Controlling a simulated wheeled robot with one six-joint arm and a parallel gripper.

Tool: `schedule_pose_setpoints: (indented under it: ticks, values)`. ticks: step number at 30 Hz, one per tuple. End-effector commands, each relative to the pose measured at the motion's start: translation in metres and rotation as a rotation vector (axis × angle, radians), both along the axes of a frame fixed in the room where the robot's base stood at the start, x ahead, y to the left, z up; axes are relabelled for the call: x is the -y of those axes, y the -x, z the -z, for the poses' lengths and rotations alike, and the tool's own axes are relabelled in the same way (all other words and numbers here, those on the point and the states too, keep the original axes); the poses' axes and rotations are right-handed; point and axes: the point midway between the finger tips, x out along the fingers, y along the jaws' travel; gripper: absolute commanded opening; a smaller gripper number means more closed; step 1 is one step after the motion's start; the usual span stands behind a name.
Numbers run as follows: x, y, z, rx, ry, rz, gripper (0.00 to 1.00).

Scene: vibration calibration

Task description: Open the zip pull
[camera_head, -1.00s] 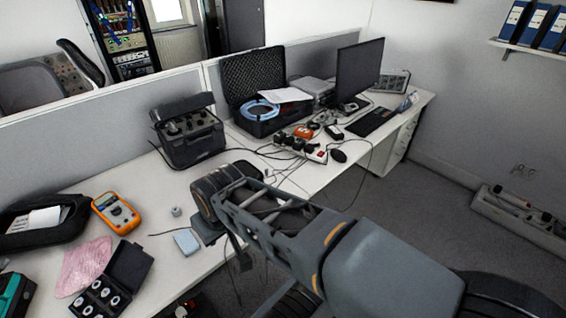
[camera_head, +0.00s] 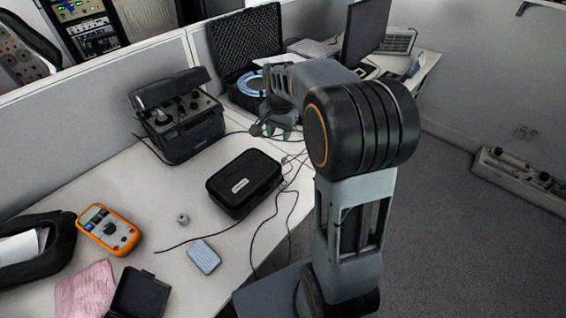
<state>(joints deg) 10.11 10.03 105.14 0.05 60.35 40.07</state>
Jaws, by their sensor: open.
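A black zip case (camera_head: 245,180) with a small white label lies closed on the desk, near its front edge. Its zip pull is too small to make out. My gripper (camera_head: 278,131) is open and empty, with greenish fingertips pointing down. It shows beyond the case, up and to the right of it in the picture, and apart from it. My arm covers part of the desk behind and to the right.
A black instrument box (camera_head: 180,118) with its lid up stands behind the case. An open foam-lined case (camera_head: 237,45) and a monitor (camera_head: 365,30) stand farther back. An orange multimeter (camera_head: 108,229), a light blue box (camera_head: 204,256) and a small grey cylinder (camera_head: 183,219) lie left. Thin cables run beside the case.

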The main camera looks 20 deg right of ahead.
Motion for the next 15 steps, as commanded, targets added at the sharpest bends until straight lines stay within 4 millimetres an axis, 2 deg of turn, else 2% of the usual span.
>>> schedule_pose_setpoints:
  ticks: [1,6,11,15]
  values:
    - [0.009,-0.012,0.014,-0.02,-0.007,0.062,0.41]
    - [0.026,-0.036,0.039,-0.061,-0.019,0.209,0.41]
    - [0.032,-0.044,0.056,-0.077,-0.023,0.265,0.41]
    - [0.032,-0.044,0.077,-0.08,-0.024,0.271,0.41]
